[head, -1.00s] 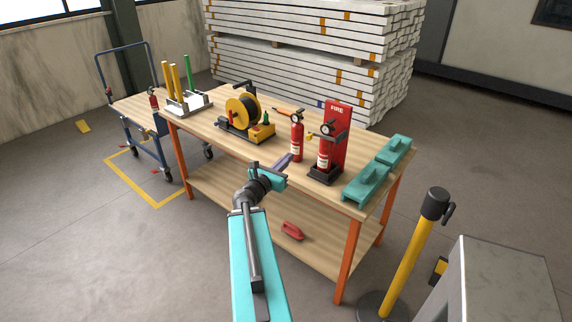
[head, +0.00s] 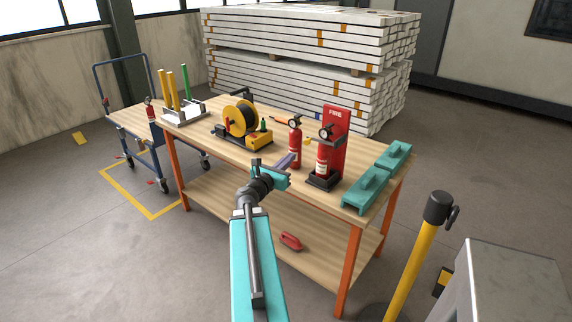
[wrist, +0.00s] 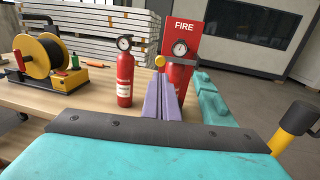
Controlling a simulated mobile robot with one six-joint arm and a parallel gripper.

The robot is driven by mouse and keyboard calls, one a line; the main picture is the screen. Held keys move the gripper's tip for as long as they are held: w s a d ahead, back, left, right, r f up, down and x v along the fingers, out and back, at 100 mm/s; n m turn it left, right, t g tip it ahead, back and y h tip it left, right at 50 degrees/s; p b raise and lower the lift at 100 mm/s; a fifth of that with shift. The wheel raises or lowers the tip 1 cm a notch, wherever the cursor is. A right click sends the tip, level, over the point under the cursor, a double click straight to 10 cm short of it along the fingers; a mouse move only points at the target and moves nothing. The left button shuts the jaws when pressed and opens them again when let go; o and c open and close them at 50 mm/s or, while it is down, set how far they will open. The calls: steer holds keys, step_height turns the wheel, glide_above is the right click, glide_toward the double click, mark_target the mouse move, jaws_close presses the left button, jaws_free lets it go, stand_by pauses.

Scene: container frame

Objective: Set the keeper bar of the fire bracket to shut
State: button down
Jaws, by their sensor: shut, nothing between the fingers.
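The fire bracket (head: 338,140) is a red back panel marked FIRE on a black base, standing on the workbench. A red extinguisher (head: 322,158) with a round gauge stands in it. A small yellow knob (wrist: 160,61) shows at the bracket's left side in the wrist view, apparently the end of the keeper bar; the bar itself is too small or hidden to make out. My gripper (head: 287,160) has its purple fingers shut and empty. In the wrist view the fingers (wrist: 162,98) point toward the bracket, below the knob, and cover part of the bracketed extinguisher.
A second red extinguisher (head: 295,143) stands loose just left of the bracket. Teal blocks (head: 366,190) lie on the right end of the bench. A yellow cable reel (head: 240,121) and a rack of coloured rods (head: 180,105) stand further left. A yellow post (head: 412,262) stands at right.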

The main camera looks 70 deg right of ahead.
mark_target(306, 143)
steer(key=shift+s+d+p, duration=0.2)
steer(key=shift+d+p, duration=0.3)
steer(key=shift+d, duration=1.2)
steer(key=shift+s+d+p, duration=0.15)
steer(key=shift+d+p, duration=0.4)
steer(key=shift+d, duration=1.1)
steer(key=shift+s+d+p, duration=0.2)
steer(key=shift+d+p, duration=0.3)
steer(key=shift+d, duration=1.2)
steer(key=shift+w+d+r+b, duration=0.1)
steer(key=shift+w+d+b, duration=0.15)
steer(key=shift+d+b, duration=0.2)
steer(key=shift+w+d+b, duration=0.2)
steer(key=shift+d+b, duration=0.15)
steer(key=shift+d, duration=0.2)
steer(key=shift+a, duration=0.1)
